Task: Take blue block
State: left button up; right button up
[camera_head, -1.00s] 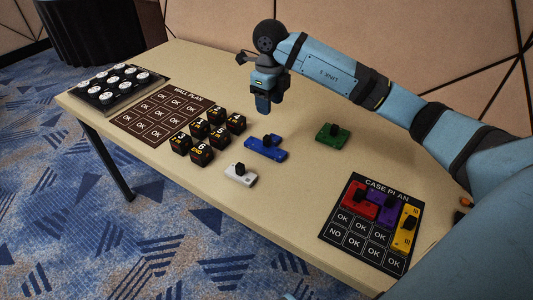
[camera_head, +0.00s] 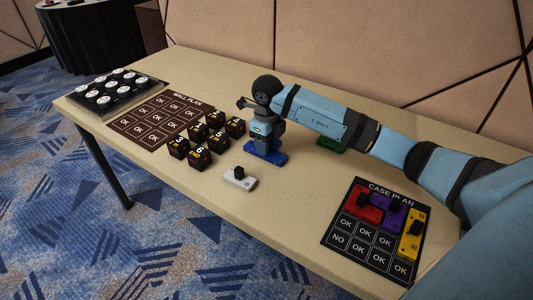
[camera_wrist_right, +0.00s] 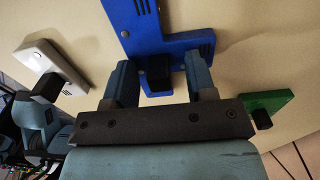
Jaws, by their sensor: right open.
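The blue block (camera_head: 279,158) lies on the table in the head view, mostly covered by my right gripper (camera_head: 264,148). In the right wrist view the blue block (camera_wrist_right: 166,42) shows a T-like outline with a black knob (camera_wrist_right: 159,72) on it. There my right gripper (camera_wrist_right: 160,82) is open, with one finger on each side of the black knob. My left gripper is not in view.
A white block (camera_head: 240,178) lies in front, and a green block (camera_head: 331,144) is partly behind my arm. Black numbered cubes (camera_head: 199,155) stand just left. The case plan board (camera_head: 345,245) holds red, purple and yellow blocks. The wall plan board (camera_head: 150,122) lies left.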

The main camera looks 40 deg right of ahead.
grip_shut()
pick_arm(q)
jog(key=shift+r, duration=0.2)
pick_arm(e)
jog(key=shift+r, duration=0.1)
jog(key=shift+r, duration=0.1)
